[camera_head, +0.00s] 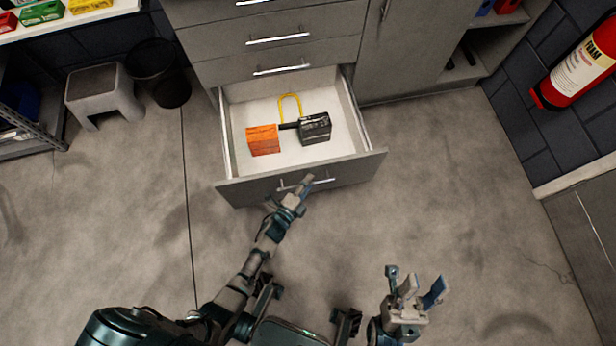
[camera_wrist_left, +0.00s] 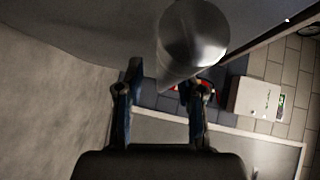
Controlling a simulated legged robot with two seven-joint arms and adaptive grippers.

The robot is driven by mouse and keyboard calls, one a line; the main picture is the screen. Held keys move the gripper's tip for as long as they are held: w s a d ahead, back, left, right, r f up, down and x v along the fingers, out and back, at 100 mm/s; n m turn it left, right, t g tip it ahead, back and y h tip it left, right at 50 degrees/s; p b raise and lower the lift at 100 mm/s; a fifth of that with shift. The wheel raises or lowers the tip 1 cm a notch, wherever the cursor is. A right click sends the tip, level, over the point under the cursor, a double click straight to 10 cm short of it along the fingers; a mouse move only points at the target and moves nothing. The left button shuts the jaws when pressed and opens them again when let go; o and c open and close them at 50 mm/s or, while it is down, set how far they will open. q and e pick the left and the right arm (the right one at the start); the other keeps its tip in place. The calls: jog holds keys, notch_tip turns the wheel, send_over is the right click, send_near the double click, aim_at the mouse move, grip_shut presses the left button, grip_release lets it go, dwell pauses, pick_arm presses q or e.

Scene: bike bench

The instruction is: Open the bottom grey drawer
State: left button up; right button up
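The bottom grey drawer (camera_head: 350,172) is pulled out from the cabinet, its inside showing. Its metal handle (camera_head: 322,181) is on the front panel. My left gripper (camera_head: 305,186) is at this handle in the head view. In the left wrist view, the left gripper's fingers (camera_wrist_left: 162,85) stand apart, with the round metal handle (camera_wrist_left: 193,35) close in front and partly between them. Whether they touch it is unclear. My right gripper (camera_head: 415,285) is open and empty over the floor at the lower right.
The drawer holds an orange box (camera_head: 263,140), a black object (camera_head: 314,128) and a yellow loop (camera_head: 290,100). Closed drawers (camera_head: 275,40) are above. A grey stool (camera_head: 97,88) and dark bin (camera_head: 172,90) stand left; a red extinguisher (camera_head: 580,72) hangs right. Floor around is clear.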

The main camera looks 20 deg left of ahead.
pick_arm(q)
jog(key=v, duration=1.2)
jog(key=shift+f, duration=0.15)
